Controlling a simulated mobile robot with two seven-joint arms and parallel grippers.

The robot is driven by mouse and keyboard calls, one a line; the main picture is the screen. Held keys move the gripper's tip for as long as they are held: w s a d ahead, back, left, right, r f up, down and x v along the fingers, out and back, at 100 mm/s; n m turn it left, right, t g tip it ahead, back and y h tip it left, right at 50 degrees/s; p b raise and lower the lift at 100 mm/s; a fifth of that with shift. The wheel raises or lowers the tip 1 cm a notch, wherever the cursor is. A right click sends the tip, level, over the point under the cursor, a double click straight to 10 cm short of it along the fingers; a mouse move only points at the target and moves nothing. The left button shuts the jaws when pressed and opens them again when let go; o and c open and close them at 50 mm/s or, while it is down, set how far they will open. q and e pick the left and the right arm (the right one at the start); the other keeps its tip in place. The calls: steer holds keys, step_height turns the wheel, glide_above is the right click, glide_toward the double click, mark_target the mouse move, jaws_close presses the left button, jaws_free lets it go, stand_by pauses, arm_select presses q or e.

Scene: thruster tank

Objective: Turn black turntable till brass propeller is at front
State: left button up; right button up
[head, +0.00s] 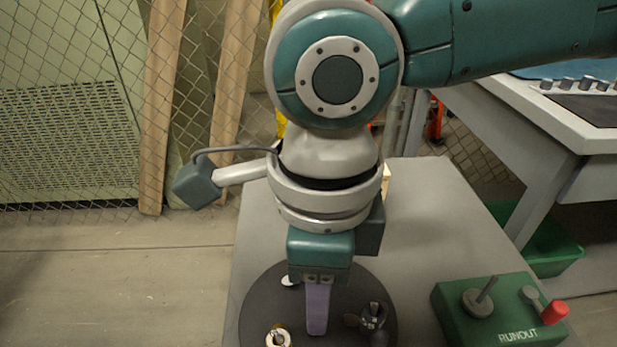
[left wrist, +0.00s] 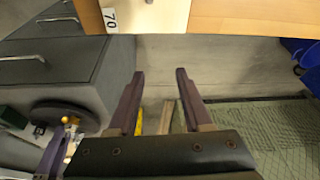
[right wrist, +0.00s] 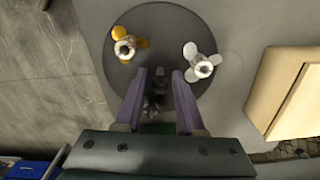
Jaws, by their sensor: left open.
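The black turntable (head: 258,308) lies flat on the grey bench top and carries three propellers. The brass propeller (head: 278,338) is at its near left edge, partly cut off by the frame. A white propeller (head: 289,282) is farther back, mostly hidden behind my right gripper, and a black one (head: 373,316) is at the right. My right gripper (head: 317,332) points down over the turntable. In the right wrist view it (right wrist: 159,72) is open, with the black propeller (right wrist: 156,88) showing between its fingers; contact is unclear. My left gripper (left wrist: 158,73) is open, empty, away from the turntable.
A green control box (head: 487,312) with a lever and a red knob stands right of the turntable. A wire fence (head: 75,110) stands behind. A pale wooden box (right wrist: 293,95) shows in the right wrist view.

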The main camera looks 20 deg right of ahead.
steer(key=shift+o, duration=0.8)
steer(key=shift+r, duration=0.1)
step_height(320, 180, up, 9)
steer(key=p, duration=0.9)
